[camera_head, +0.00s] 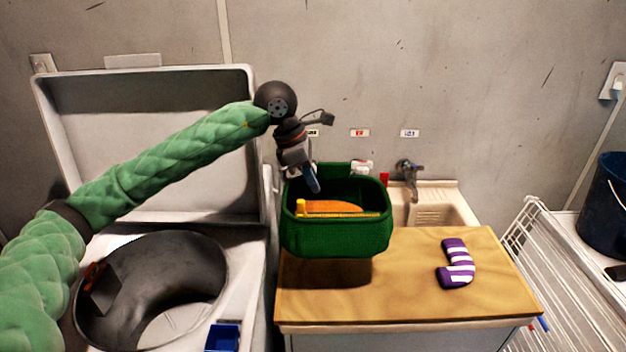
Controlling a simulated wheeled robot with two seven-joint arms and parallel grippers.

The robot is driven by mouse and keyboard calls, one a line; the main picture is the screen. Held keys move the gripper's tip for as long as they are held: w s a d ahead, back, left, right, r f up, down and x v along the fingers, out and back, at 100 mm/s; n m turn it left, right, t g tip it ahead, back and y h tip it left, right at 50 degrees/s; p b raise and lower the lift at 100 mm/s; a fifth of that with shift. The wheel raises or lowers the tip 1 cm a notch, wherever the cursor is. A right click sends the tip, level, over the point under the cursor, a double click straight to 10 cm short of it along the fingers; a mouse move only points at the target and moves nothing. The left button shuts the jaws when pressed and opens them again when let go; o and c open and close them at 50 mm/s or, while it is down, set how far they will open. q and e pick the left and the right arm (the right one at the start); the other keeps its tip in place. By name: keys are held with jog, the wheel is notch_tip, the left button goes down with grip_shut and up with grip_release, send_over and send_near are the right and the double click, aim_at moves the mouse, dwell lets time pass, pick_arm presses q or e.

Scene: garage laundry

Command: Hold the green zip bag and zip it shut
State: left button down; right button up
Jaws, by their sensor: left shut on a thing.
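The green zip bag (335,237) is at the back left of the wooden counter top, its top open. An orange thing (335,207) shows inside it. A yellow strip with an upright yellow tab (301,206) runs along the near side of the opening, and a small red tab (384,180) is at the far right corner. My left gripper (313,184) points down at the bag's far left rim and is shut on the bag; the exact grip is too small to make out. A shadow lies below the bag, and I cannot tell if it touches the counter. My right gripper is out of view.
A purple and white striped sock (457,263) lies on the right of the wooden counter (410,300). A sink with a tap (408,175) is behind. An open washer (150,150) stands left, a wire rack (565,270) right. The counter's front middle is clear.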

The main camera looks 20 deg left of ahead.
pick_arm(q)
jog(key=shift+f+b, duration=4.4)
jog(key=shift+f, duration=0.9)
